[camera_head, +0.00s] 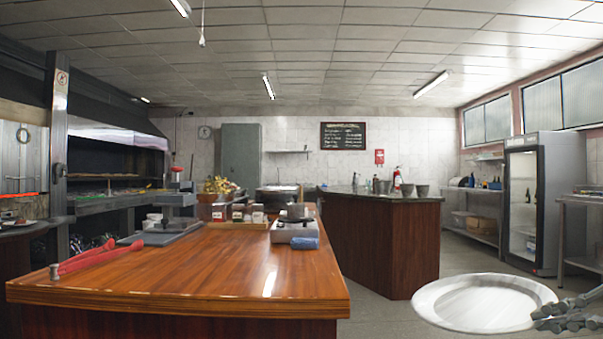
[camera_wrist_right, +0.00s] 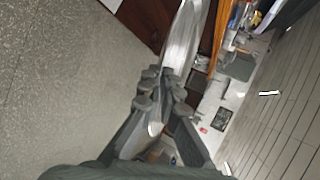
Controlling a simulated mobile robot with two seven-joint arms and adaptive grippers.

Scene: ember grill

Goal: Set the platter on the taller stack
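A large white oval platter (camera_head: 480,303) is at the lower right of the head view, held up off the floor. My right gripper (camera_head: 560,318) is shut on its right rim. In the right wrist view the platter (camera_wrist_right: 183,38) shows edge-on between the fingertips of the right gripper (camera_wrist_right: 163,88). My left gripper is not in view. I cannot make out any stack of plates for certain in these views.
A wooden counter (camera_head: 200,272) fills the left front, with red-handled tongs (camera_head: 100,255), a grey press (camera_head: 172,215) and a blue cloth (camera_head: 305,243). A dark-topped counter (camera_head: 400,240) with grey pots stands behind. A glass-door fridge (camera_head: 527,205) is at right. Floor between them is clear.

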